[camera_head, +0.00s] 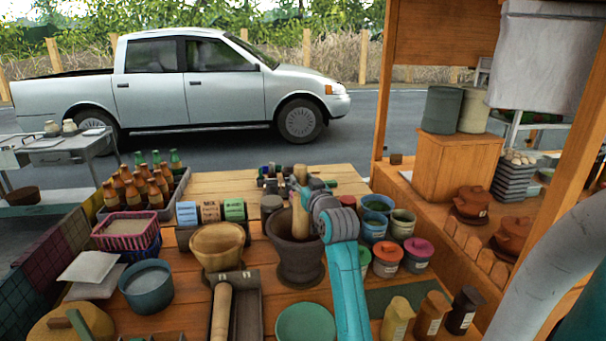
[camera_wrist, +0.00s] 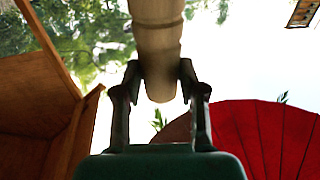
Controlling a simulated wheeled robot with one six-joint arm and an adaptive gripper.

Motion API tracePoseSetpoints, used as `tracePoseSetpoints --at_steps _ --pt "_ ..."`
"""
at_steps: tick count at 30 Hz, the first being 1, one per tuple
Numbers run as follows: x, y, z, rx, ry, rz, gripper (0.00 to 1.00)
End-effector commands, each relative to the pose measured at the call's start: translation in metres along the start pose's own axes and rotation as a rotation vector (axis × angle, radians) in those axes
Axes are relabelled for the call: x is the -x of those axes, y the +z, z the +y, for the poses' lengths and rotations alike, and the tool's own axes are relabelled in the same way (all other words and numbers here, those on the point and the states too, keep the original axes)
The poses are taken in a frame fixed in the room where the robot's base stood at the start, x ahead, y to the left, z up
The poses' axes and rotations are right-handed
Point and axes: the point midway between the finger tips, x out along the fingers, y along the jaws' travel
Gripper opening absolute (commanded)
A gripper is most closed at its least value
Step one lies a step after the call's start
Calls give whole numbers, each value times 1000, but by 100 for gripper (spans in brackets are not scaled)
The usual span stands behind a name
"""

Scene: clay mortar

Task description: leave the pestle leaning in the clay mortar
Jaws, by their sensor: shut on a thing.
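The dark brown clay mortar (camera_head: 297,271) stands on the wooden table in the head view. The pale wooden pestle (camera_head: 299,214) stands nearly upright over its mouth, with its lower part inside the mortar and its lower end hidden. My gripper (camera_head: 304,192) is shut on the pestle's upper part, above the rim. In the wrist view the pestle (camera_wrist: 158,45) sits between both fingers of my gripper (camera_wrist: 159,82). Whether the pestle touches the mortar's floor or wall cannot be told.
A lighter wooden mortar (camera_head: 217,247) stands just left of the clay one. A second wooden stick (camera_head: 221,312) lies by a dark tray in front. A green bowl (camera_head: 305,324) is near the front edge. Colored jars (camera_head: 386,257) crowd the right side.

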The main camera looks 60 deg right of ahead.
Motion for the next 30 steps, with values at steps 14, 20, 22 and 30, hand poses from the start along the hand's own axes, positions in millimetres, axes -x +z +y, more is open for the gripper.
tracePoseSetpoints --at_steps 14,20,22,30 --pt "1 41 0 -1 -1 0 0" --pt "1 58 0 -1 0 1 0" --pt "1 64 1 -1 0 0 0" --pt "1 83 1 0 0 2 0"
